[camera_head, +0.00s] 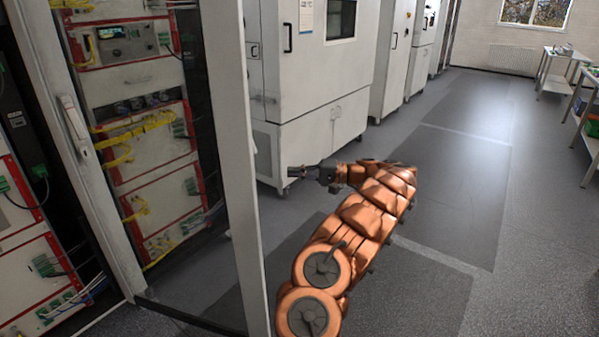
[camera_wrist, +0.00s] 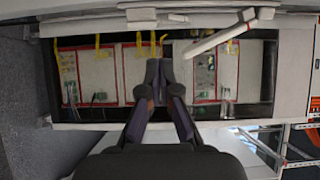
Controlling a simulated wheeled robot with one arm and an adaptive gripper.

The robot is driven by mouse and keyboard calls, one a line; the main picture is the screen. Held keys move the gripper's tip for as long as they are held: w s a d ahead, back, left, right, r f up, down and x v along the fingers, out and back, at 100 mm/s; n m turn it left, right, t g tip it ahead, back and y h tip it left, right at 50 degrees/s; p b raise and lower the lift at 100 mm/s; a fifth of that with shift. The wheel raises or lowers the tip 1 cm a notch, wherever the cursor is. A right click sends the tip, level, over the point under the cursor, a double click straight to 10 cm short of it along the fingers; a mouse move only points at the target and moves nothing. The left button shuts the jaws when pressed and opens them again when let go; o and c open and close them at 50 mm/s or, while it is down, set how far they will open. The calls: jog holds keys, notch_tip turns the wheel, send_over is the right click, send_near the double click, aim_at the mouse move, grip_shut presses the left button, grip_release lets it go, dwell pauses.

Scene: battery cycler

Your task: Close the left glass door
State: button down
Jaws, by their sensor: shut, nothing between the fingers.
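A glass door with a pale frame stands open at the left of the head view. Its near upright (camera_head: 236,170) runs from top to bottom in front of the floor. Another pale upright with a long handle (camera_head: 74,125) stands further left; I cannot tell which door it belongs to. Red-edged modules with yellow cables (camera_head: 150,150) show between the two uprights. My gripper (camera_head: 290,172) is shut and empty, to the right of the near upright in the picture, pointing left. In the wrist view my shut fingers (camera_wrist: 160,68) point at the cabinet interior (camera_wrist: 105,72); a pale bar (camera_wrist: 220,35) slants across it.
More red-edged modules (camera_head: 25,260) stand at the far left. A large white chamber (camera_head: 318,85) stands behind my gripper. Grey floor (camera_head: 450,180) is open to the right, with a side table (camera_head: 560,75) near the back wall.

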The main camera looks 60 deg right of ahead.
jog(key=w+a+p, duration=0.3)
jog(key=w+a, duration=0.2)
jog(key=a, duration=0.3)
jog(key=shift+w+p, duration=0.15)
jog(key=shift+p, duration=0.2)
jog(key=shift+a, duration=0.15)
dwell(0.5)
